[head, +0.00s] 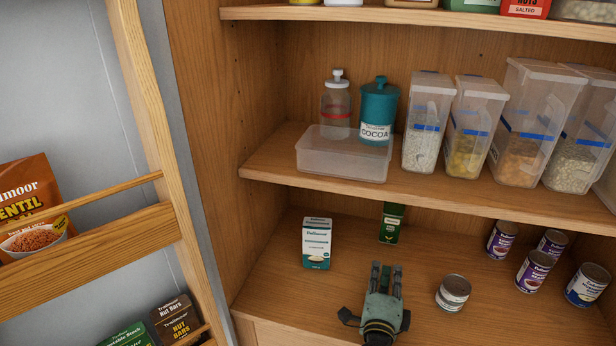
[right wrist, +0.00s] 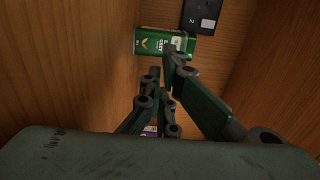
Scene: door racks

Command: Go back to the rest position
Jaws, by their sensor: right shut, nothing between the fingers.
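My right gripper (head: 386,270) is in the lower compartment of the wooden cupboard, with its fingers pointing toward the back. It is shut and empty, between the white and teal box (head: 317,243) on its left and a lone can (head: 453,293) on its right. A green box (head: 391,222) stands farther back, beyond the fingertips. In the right wrist view the dark fingers (right wrist: 163,66) reach toward a green box (right wrist: 160,44), apparently the same one. My left gripper is not in view.
Several cans (head: 533,270) stand at the right of this compartment. The shelf above (head: 450,190) holds a clear tray (head: 341,155), a cocoa jar (head: 378,110) and several clear containers. An open door with racks (head: 90,255) is at the left. Bare floor lies around my right gripper.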

